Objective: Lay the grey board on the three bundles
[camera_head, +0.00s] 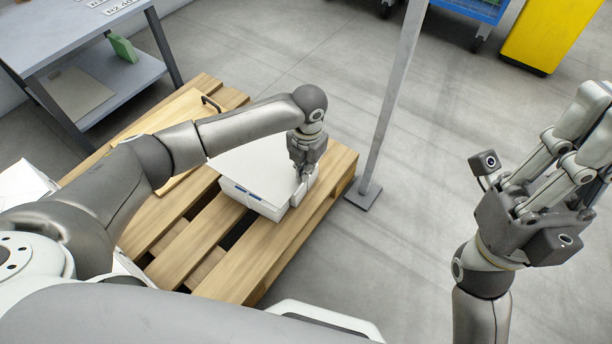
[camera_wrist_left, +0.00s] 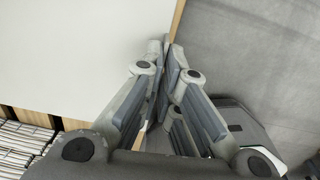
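A pale, flat-topped bundle (camera_head: 262,178) with blue marks on its near side lies on the wooden pallet (camera_head: 190,250). Its wide pale top fills the upper left of the left wrist view (camera_wrist_left: 75,55). I cannot tell whether a separate board lies on it. My left gripper (camera_head: 303,172) points down at its right edge. The fingertips are close together there (camera_wrist_left: 166,55); whether they grip anything is hidden. My right gripper (camera_head: 590,120) is open and empty, raised at the right. A flat grey-beige sheet (camera_head: 77,94) lies on the table's lower shelf.
A wooden panel with a black handle (camera_head: 208,101) lies on the pallet's far side. White stacks (camera_head: 25,182) stand at the left. A metal post (camera_head: 392,105) rises beside the pallet. A grey table (camera_head: 60,30) stands at the upper left.

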